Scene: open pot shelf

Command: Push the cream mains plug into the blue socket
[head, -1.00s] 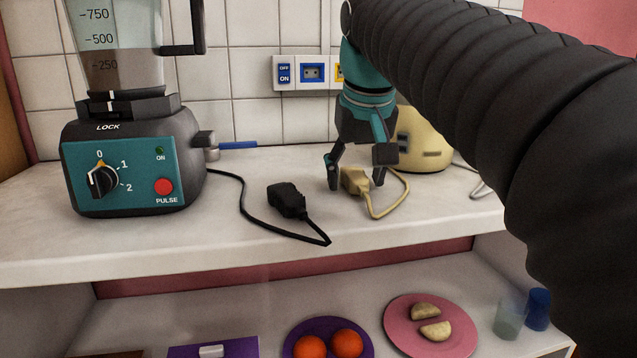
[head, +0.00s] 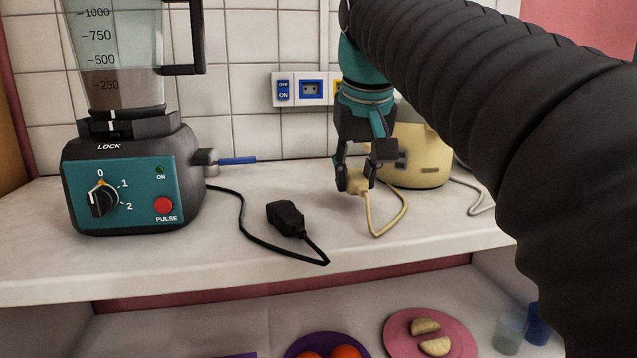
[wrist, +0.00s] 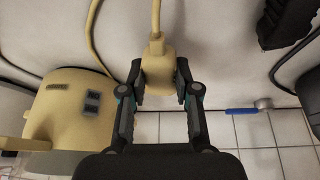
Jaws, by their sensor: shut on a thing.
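The cream mains plug (head: 359,184) is between the fingers of my gripper (head: 357,180), at or just above the white counter. In the wrist view my gripper (wrist: 160,88) is shut on the plug (wrist: 157,72) from both sides, and its cream cable (wrist: 156,18) leads away from the wall. The plug's pins are hidden. The blue socket (head: 311,89) is on the tiled wall, behind and to the left of my gripper, clear of it.
A black plug (head: 286,217) with its cable lies on the counter (head: 150,262) left of my gripper. A blender (head: 120,180) stands at the left. A cream appliance (head: 425,160) stands right behind my gripper. A switch (head: 284,89) is left of the blue socket.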

